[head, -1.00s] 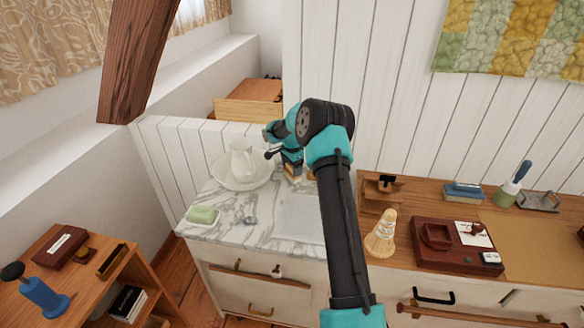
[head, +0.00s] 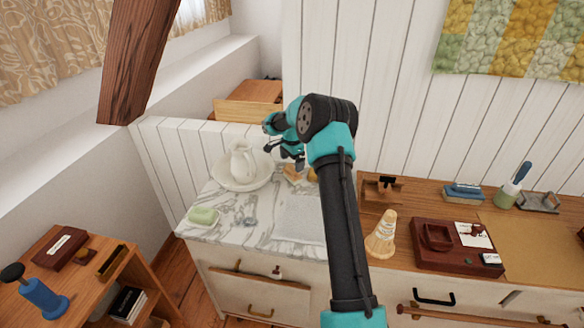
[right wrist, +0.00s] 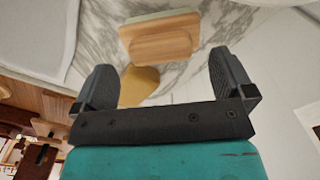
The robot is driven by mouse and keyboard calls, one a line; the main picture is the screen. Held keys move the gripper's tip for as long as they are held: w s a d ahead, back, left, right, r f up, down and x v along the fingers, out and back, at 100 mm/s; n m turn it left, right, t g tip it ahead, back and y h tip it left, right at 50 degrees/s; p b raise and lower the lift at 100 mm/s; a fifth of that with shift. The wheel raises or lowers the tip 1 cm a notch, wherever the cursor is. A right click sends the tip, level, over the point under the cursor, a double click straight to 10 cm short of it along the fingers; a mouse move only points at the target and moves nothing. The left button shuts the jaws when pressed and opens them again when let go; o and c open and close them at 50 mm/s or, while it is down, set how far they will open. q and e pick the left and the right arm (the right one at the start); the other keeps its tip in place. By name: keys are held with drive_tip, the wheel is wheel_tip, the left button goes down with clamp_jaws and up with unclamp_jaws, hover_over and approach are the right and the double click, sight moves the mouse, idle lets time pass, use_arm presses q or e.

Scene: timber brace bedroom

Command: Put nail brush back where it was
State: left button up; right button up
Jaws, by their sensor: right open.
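The nail brush (head: 292,174), a small wooden block, lies on the marble top of the washstand (head: 232,222), near its back edge. In the right wrist view the brush (right wrist: 158,38) shows its wooden back, with a pale layer along the far side, beyond and between the fingers. My right gripper (head: 293,157) is open and empty, just above and behind the brush, apart from it. A tan rounded thing (head: 312,174) sits beside the brush, partly hidden by my right arm. My left gripper is not in view.
A white jug (head: 241,160) in a basin (head: 230,180) stands left of the brush. A green soap (head: 203,215) on a dish is at the front left. A pale cloth or mat (head: 298,220) lies in front of the brush. A wooden counter is at right.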

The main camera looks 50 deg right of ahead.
sight(292, 167)
wheel_tip(292, 167, up, 8)
drive_tip(key=shift+r, duration=0.2)
idle(0.5)
